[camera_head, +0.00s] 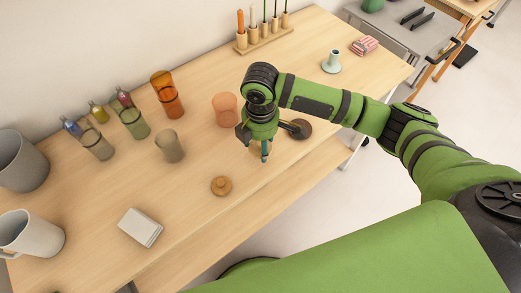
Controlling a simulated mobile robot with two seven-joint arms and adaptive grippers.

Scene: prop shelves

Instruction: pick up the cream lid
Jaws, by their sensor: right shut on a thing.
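My right gripper (264,155) points down near the middle of the wooden table. Its teal fingers are shut on a small pale thing, mostly hidden by the fingers, that looks like the cream lid. I cannot tell whether this lid touches the table. A dark brown round lid (301,129) lies just right of the gripper, partly behind my arm. My left gripper is out of view.
An orange pot (226,110) stands close behind and left of the gripper. Several tinted glasses and small bottles stand farther left. A white box (140,227) lies near the front edge.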

